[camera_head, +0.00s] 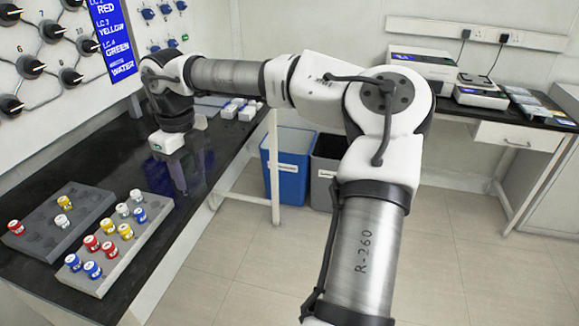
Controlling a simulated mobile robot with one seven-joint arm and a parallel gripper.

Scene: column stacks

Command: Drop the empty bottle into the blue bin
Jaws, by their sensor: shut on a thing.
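My gripper (177,163) points down over the black bench, beyond the two bottle racks. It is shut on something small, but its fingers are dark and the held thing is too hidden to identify. The blue bin (287,167) stands on the floor past the bench edge, right of my gripper, with a white label on its front. Its inside is mostly out of sight. Small bottles stand in the racks, among them a pale-capped one (137,195) and another (62,221); I cannot tell whether these are empty.
The near rack (97,286) holds several bottles with red, blue, yellow and pale caps; the rear rack (38,245) holds fewer. A grey bin (325,170) stands right of the blue bin. White devices (238,108) lie farther along the bench. A bench leg (273,165) stands by the blue bin.

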